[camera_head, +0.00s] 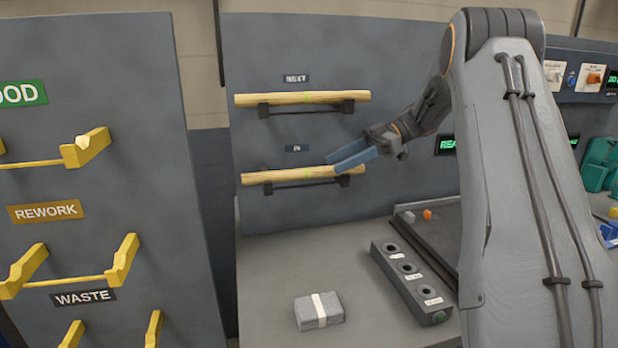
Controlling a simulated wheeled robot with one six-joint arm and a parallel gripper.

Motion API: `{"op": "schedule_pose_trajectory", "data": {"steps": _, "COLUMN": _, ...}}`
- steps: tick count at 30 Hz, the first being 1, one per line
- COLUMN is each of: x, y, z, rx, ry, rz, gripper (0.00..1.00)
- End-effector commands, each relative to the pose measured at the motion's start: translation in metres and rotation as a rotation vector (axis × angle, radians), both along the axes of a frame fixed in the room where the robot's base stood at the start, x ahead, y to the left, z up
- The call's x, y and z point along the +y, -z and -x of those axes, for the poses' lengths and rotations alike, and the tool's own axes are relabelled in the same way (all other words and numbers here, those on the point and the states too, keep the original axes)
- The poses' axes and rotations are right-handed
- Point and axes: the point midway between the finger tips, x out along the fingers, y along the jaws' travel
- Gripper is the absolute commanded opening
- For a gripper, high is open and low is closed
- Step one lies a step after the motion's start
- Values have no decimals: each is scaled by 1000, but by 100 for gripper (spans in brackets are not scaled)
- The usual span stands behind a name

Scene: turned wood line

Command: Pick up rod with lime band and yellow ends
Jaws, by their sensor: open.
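Two pale wooden rods lie level on dark brackets on the grey back panel. The upper rod (270,99) is under the "NEXT" label, and the lower rod (270,176) is under the "IN" label. Both show a faint lime mark near the middle; their ends look yellowish, too small to tell clearly from the wood. My gripper (332,164), with blue fingers, is open and empty, coming from the right at the right half of the lower rod. Its fingers overlap that rod's upper edge in the picture; I cannot tell whether they touch it.
A left panel has yellow brackets labelled "REWORK" (46,212) and "WASTE" (84,297). On the grey bench lie a grey block with a white band (320,311) and a holder with several round holes (411,282). The bench below the lower rod is clear. My arm hides much of the right side.

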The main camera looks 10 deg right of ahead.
Motion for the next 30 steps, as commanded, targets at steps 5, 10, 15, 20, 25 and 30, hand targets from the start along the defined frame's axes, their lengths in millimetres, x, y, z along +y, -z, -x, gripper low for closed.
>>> {"op": "schedule_pose_trajectory", "data": {"steps": 5, "x": 16, "y": 4, "z": 1, "rx": 0, "ry": 1, "rz": 0, "gripper": 45}}
{"op": "schedule_pose_trajectory", "data": {"steps": 10, "x": 29, "y": 6, "z": 1, "rx": 1, "ry": 1, "rz": -2, "gripper": 45}}
{"op": "schedule_pose_trajectory", "data": {"steps": 15, "x": 52, "y": 11, "z": 0, "rx": 1, "ry": 1, "rz": -2, "gripper": 45}}
{"op": "schedule_pose_trajectory", "data": {"steps": 20, "x": 65, "y": 18, "z": 0, "rx": -2, "ry": 4, "rz": -1, "gripper": 45}}
{"op": "schedule_pose_trajectory", "data": {"steps": 25, "x": 65, "y": 19, "z": -1, "rx": -2, "ry": 5, "rz": -1, "gripper": 45}}
{"op": "schedule_pose_trajectory", "data": {"steps": 30, "x": 65, "y": 19, "z": -1, "rx": -2, "ry": 5, "rz": -1, "gripper": 20}}
